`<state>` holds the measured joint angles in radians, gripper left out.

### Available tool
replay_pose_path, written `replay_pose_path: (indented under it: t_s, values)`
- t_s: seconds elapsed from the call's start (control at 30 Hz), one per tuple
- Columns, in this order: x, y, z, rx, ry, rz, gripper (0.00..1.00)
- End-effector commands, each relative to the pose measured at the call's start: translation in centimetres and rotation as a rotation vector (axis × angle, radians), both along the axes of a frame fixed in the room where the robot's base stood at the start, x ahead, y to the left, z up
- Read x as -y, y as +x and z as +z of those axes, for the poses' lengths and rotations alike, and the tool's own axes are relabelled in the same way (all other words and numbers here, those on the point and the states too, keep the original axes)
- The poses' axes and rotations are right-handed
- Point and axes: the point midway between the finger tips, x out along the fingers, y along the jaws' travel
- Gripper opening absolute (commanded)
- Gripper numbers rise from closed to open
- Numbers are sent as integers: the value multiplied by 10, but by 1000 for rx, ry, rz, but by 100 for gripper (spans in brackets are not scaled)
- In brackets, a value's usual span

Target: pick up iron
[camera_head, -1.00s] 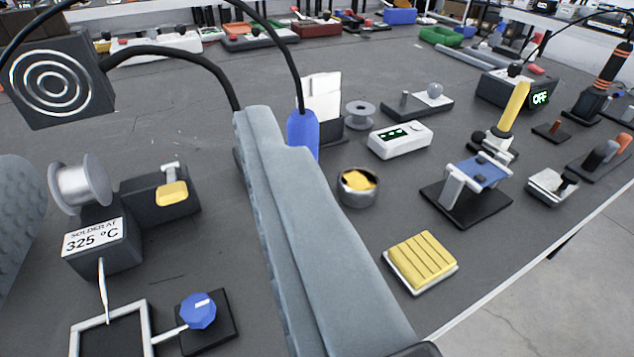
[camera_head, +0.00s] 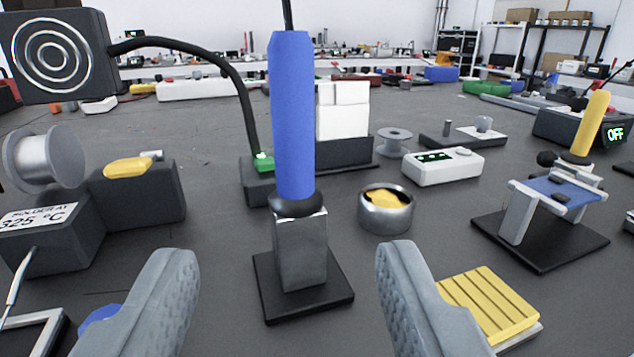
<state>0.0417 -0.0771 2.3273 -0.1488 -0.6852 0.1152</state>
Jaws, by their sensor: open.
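The iron has a thick blue handle (camera_head: 292,115) with a black cord rising from its top. It stands upright in a metal holder (camera_head: 301,250) on a square black base, in the middle of the view. My gripper (camera_head: 290,270) is open, with one grey finger low on the left and the other low on the right. The iron and its holder stand beyond the fingertips, between them in the picture. Nothing is between the fingers. The iron's tip is hidden inside the holder.
A round tin with yellow sponge (camera_head: 386,212) and a yellow ribbed pad (camera_head: 490,302) lie to the right. A solder spool (camera_head: 47,162) and a fan box (camera_head: 60,55) on a curved arm stand left. A second, yellow-handled iron (camera_head: 590,123) is at far right.

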Motion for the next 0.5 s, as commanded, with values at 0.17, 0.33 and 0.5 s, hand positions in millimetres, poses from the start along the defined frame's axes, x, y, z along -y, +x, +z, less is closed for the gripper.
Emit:
replay_pose_path:
  t_s: [0.17,0.33,0.5]
  values:
    - [-1,20,-1,-1,1,0,52]
    - [-2,46,-1,-2,1,0,52]
    - [-4,72,-1,-1,1,1,52]
